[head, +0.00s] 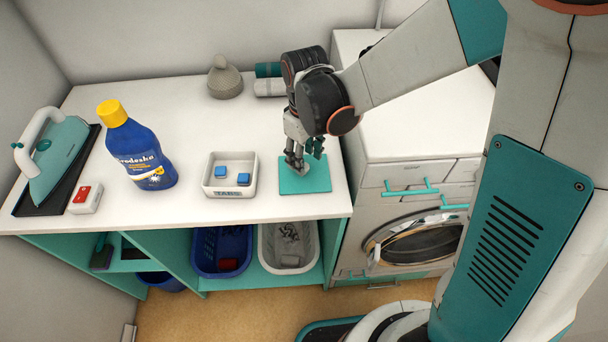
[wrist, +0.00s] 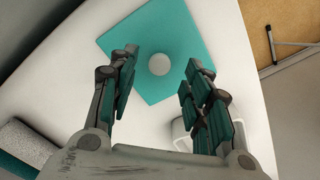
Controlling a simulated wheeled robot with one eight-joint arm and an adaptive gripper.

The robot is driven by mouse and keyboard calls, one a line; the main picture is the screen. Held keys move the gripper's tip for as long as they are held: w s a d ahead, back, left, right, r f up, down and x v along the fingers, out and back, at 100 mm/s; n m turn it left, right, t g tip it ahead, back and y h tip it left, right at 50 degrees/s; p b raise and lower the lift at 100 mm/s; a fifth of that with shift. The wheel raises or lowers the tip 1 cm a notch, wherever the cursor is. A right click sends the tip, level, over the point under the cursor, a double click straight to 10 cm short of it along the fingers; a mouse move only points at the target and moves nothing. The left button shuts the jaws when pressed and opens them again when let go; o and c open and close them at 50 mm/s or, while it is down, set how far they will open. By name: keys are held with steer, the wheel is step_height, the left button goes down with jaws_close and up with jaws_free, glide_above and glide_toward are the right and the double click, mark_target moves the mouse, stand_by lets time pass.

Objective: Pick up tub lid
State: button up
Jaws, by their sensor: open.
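The tub lid is a flat teal square (head: 316,184) lying on the white counter near its front right edge. In the wrist view the lid (wrist: 185,32) has a round white knob (wrist: 159,64) at its middle. My gripper (head: 304,165) is above the lid, pointing down. In the wrist view my gripper (wrist: 161,64) is open and empty, with a finger on either side of the knob. Whether the fingertips are level with the knob is hard to tell. The open white tub (head: 231,191) marked TABS, with blue tablets (head: 221,172) inside, stands left of the lid.
A blue bottle (head: 142,158), a red-and-white box (head: 86,198) and an iron (head: 58,155) stand left on the counter (head: 190,120). A grey woven object (head: 224,78) and rolled towels (head: 268,88) are at the back. A washing machine (head: 412,240) is at right.

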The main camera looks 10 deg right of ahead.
step_height(320, 180, down, 3)
steer(key=shift+f+b, duration=0.1)
steer(key=shift+b, duration=0.7)
jaws_close()
